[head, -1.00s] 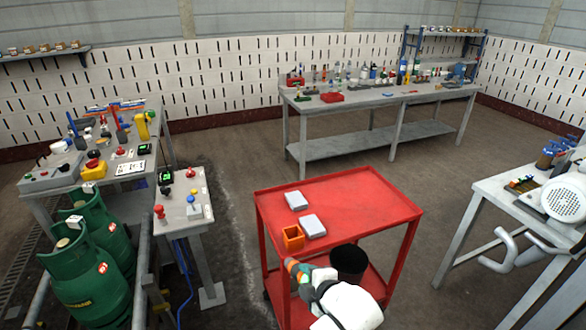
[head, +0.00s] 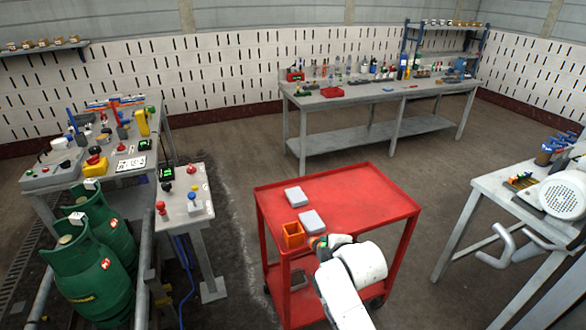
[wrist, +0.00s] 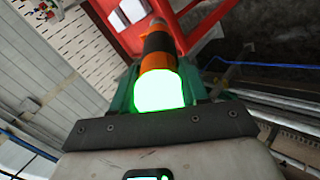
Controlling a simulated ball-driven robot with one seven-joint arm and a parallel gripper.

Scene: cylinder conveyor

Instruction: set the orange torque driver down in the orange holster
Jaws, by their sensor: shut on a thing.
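The orange holster (head: 292,234) is an open-topped box on the front left part of the red cart's top. My gripper (wrist: 158,85) is shut on the orange torque driver (wrist: 157,52), which has an orange and black body and a bright green glowing end towards the wrist. In the head view my gripper (head: 322,242) is just right of the holster, at the cart's front edge. Only a small bit of orange shows there, and my arm hides the rest of the driver. The driver appears apart from the holster.
The right part of the cart top is clear. A control stand (head: 187,203) is to the left, and a grey table (head: 490,195) to the right.

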